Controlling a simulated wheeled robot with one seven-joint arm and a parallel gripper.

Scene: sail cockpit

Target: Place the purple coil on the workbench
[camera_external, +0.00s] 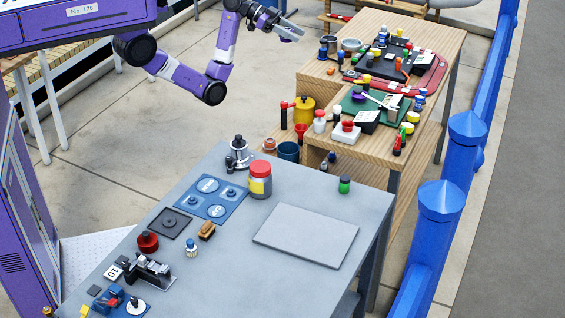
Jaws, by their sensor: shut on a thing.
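My gripper (290,31) is at the top of the view, raised over the open floor, left of the wooden bench and behind the grey workbench (225,285). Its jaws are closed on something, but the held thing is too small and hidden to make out. I cannot tell whether it is the purple coil. A small purple thing (358,97) lies among the items on the green mat of the wooden bench; its shape is unclear. The grey workbench fills the lower foreground, well away from my gripper.
The workbench carries a grey slab (306,236), a red-lidded jar (260,179), a blue plate (212,197), a winch-like metal part (239,155) and a green-capped jar (344,185). Bare room lies at its front centre. The wooden bench (441,46) is crowded. A blue railing (439,230) runs along the right.

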